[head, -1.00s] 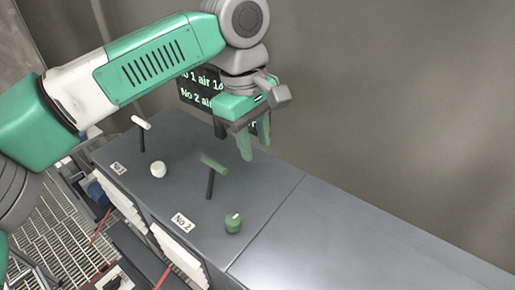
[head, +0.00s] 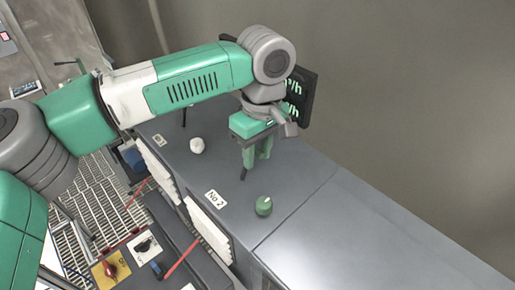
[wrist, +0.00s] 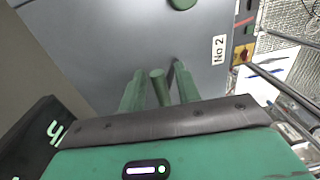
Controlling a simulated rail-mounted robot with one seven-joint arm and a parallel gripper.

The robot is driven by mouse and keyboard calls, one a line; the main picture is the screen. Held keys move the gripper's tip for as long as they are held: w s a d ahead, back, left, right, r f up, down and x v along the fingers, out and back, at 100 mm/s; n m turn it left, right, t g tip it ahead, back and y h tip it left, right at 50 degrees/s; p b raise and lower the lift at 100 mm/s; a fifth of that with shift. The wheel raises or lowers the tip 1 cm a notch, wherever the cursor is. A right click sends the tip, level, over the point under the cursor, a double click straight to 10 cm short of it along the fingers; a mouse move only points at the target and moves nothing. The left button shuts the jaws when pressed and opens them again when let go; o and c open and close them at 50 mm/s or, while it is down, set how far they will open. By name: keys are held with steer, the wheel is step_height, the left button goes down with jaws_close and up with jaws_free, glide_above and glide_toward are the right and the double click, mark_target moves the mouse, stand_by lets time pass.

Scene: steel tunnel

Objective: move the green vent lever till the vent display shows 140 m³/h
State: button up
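The green vent lever shows its green grip (wrist: 160,88) in the wrist view, between my two green fingers. Its dark stem (head: 243,173) comes out below the gripper in the head view, on the grey cabinet top near the No 2 label (head: 215,199). My gripper (head: 257,155) is open, its fingers on either side of the grip with narrow gaps showing in the wrist view (wrist: 160,92). The black vent display (head: 307,97) is mostly behind my arm. Only "/h" endings show on it, so its values cannot be read.
A green knob (head: 264,205) stands on the cabinet in front of the lever. A white knob (head: 197,145) stands to the left. The cabinet top at right (head: 345,230) is clear. A panel with a red switch (head: 110,268) lies at lower left.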

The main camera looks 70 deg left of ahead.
jaws_close()
steer(key=shift+f, duration=0.1)
steer(key=shift+s+f+b, duration=0.1)
steer(key=shift+s+b, duration=0.1)
steer(key=shift+b, duration=0.5)
steer(key=shift+s+d+t+b, duration=0.1)
steer(key=shift+t+b, duration=0.25)
steer(key=shift+t, duration=0.05)
steer(key=shift+r, duration=0.3)
jaws_free()
